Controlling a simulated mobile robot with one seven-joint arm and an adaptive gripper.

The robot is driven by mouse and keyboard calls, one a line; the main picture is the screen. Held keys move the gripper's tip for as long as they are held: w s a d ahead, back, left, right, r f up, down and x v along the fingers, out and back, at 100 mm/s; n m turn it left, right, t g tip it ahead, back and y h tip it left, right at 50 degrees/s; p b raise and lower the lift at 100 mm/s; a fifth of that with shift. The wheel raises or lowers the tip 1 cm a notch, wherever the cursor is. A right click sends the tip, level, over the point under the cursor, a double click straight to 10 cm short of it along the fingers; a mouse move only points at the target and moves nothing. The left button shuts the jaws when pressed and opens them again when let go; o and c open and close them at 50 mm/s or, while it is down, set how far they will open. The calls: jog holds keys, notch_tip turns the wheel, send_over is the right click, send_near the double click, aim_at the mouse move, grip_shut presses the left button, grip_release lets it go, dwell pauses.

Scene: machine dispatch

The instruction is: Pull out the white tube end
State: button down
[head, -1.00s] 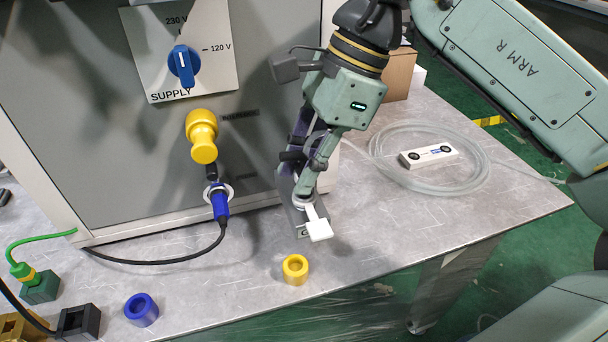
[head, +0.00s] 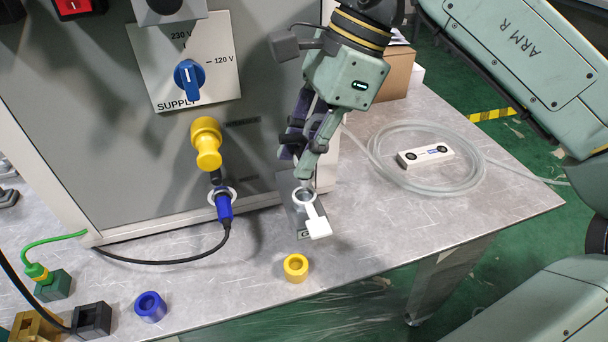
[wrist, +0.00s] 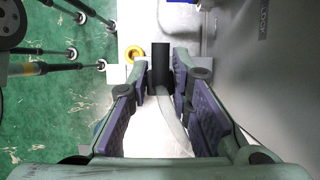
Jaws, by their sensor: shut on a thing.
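My gripper (head: 303,178) is beside the machine's lower right edge, just above a white ring with a flat tab (head: 317,226) on a grey bracket (head: 299,218). The pale tube (head: 372,160) leads from the gripper to a coil on the table.
The coil surrounds a white box (head: 425,156) at the right. A yellow ring (head: 296,267) and a blue ring (head: 150,306) lie near the table's front edge. A blue plug (head: 223,205) with a black cable is in the machine (head: 90,120). A cardboard box (head: 397,75) stands behind.

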jog(key=shift+r+p, duration=0.7)
jog(key=shift+r, duration=0.3)
jog(key=shift+r+p, duration=1)
jog(key=shift+r, duration=0.35)
